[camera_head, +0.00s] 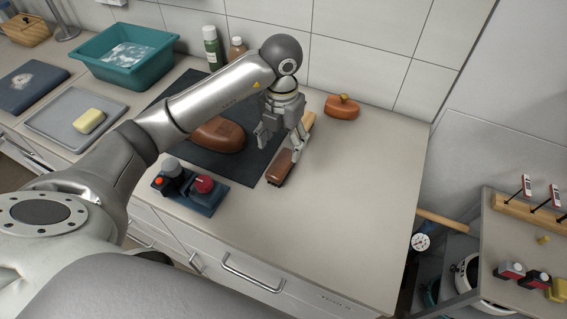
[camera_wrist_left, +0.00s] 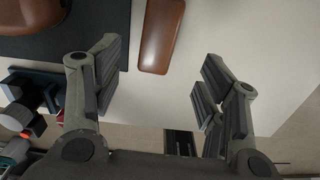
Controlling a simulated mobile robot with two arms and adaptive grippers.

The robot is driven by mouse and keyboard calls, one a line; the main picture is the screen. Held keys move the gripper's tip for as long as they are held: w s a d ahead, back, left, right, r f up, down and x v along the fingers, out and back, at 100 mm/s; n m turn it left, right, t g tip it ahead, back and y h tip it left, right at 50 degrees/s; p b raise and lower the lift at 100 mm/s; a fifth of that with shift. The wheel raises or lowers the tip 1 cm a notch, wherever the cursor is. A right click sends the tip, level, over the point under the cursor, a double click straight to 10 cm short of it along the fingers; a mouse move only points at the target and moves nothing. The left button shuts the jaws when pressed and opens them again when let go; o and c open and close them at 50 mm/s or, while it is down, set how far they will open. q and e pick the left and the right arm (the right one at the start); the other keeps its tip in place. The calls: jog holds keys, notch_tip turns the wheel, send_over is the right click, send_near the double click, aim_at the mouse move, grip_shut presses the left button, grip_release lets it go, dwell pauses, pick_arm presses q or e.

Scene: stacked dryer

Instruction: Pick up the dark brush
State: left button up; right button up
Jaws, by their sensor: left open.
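A brown brush (camera_head: 280,168) with a dark lower edge lies on the light countertop, just right of the dark mat. It also shows in the left wrist view (camera_wrist_left: 160,38) as a smooth brown back at the top, ahead of the space between the fingers. My left gripper (camera_head: 283,145) points down close above and behind the brush in the head view. Its fingers are spread with nothing between them, and I cannot tell the exact height above the brush. My right gripper is not in view.
A brown leather item (camera_head: 218,135) lies on the dark mat (camera_head: 232,168). A lighter wooden piece (camera_head: 308,121) is partly hidden behind my gripper. A blue tray (camera_head: 207,207) holds jars. An orange-brown object (camera_head: 342,107) sits near the wall. The counter's right side is clear.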

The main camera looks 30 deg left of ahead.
aim_at(282, 162)
pick_arm(q)
notch_tip(282, 162, down, 4)
jog(key=shift+s+f+p, duration=0.1)
jog(key=shift+f+p, duration=0.1)
jog(key=shift+p, duration=0.25)
jog(key=f, duration=0.1)
jog(key=f+p, duration=0.1)
jog(key=f, duration=0.1)
jog(key=f+p, duration=0.1)
jog(key=f, duration=0.1)
jog(key=shift+w+a, duration=0.15)
jog(key=shift+w, duration=0.15)
jog(key=shift+f, duration=0.2)
jog(key=c, duration=1.2)
